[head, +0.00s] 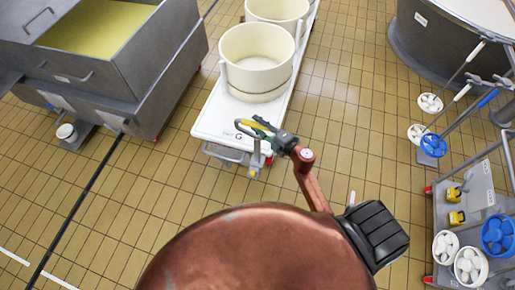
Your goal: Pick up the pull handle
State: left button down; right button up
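My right gripper (268,130) is dark grey and reaches left over the near end of a white trolley (212,118). The piece overlaps the fingers. I cannot tell whether they are closed on it or only close to it. A grey bar handle (222,154) is on the trolley's near edge, just below. My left gripper is not in view.
Two cream tubs (258,60) (277,10) stand on the trolley. A grey steel tank (120,70) is at the left, a round vat (425,45) at the upper right. White and blue brushes and a grey cart (480,190) are at the right. Tiled floor (345,110) between is clear.

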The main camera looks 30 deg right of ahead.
grip_shut()
dwell(0.4)
jog(key=shift+r, duration=0.2)
